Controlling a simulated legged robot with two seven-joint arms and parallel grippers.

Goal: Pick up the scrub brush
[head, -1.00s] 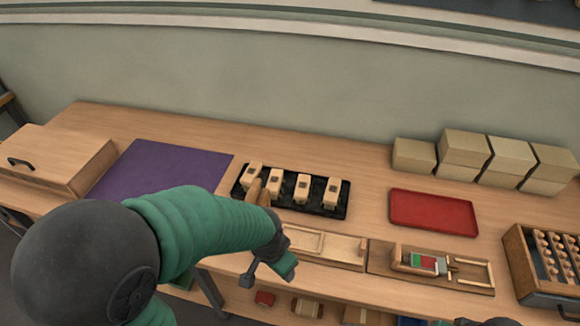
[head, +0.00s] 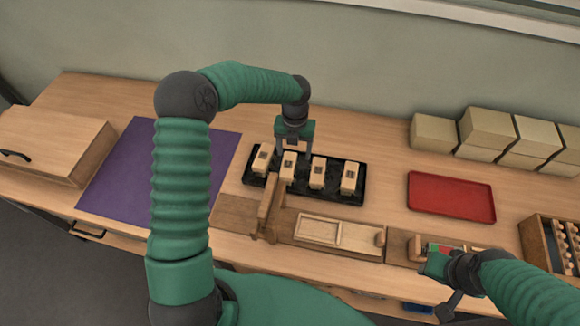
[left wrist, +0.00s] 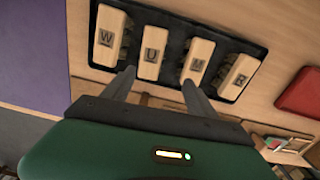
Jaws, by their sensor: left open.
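Several pale wooden brush blocks stand in a row on a black tray (head: 333,196). My left gripper (head: 293,150) is open and empty, pointing down above the second block from the left (head: 288,166). In the left wrist view its fingers (left wrist: 160,78) lie on either side of the U block's near end. My right gripper (head: 434,264) is at the right wooden fixture (head: 404,246); its fingers are unclear.
A wooden stand (head: 268,208) and a shallow wooden jig (head: 338,234) lie in front of the tray. A purple mat (head: 150,185) is left, beside a wooden box (head: 50,142). A red tray (head: 450,196) and stacked tan boxes (head: 487,128) are right. Bare tabletop lies behind the black tray.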

